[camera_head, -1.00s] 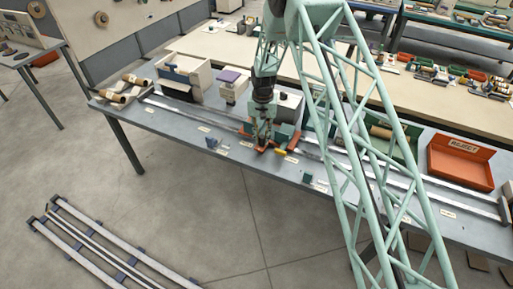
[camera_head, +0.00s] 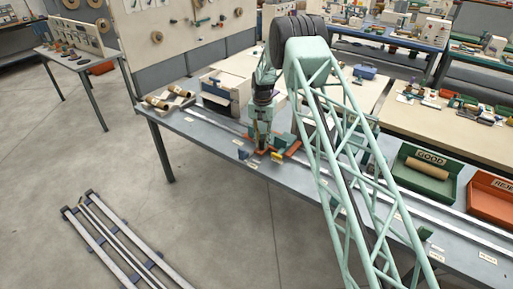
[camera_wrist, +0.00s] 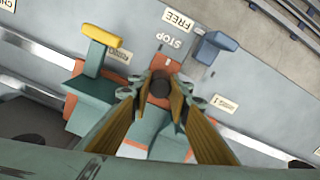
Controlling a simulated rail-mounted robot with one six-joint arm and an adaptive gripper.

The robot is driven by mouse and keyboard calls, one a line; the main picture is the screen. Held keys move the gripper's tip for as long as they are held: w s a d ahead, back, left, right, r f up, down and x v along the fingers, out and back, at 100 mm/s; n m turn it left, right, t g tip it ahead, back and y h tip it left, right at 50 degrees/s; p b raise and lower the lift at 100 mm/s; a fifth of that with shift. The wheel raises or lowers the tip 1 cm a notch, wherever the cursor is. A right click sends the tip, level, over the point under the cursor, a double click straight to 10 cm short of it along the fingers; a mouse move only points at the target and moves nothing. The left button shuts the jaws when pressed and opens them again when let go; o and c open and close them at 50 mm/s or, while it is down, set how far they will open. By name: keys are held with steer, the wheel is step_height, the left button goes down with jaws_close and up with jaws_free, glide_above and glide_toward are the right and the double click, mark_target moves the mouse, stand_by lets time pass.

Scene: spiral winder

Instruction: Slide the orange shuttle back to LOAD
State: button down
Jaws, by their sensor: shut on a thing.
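The orange shuttle (camera_head: 292,148) sits on the long metal rail of the grey bench, with teal blocks on its base. Its orange base also shows in the wrist view (camera_wrist: 165,64). My gripper (camera_wrist: 160,84) is shut on a dark round knob (camera_wrist: 159,88) above the orange base. In the head view my gripper (camera_head: 262,148) points down at the shuttle. A yellow-topped teal lever (camera_wrist: 102,37) stands at one side of the shuttle. No LOAD label is readable.
A white box (camera_head: 226,92) and cardboard tubes (camera_head: 157,101) stand at the bench's left end. The green GOOD tray (camera_head: 427,178) holds a tube, with the red reject tray (camera_head: 494,197) beside it. My arm hides part of the bench.

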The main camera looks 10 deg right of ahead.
steer(key=shift+w+a, duration=0.15)
steer(key=shift+w, duration=0.05)
steer(key=c, duration=2.4)
jaws_free()
steer(key=shift+s, duration=0.15)
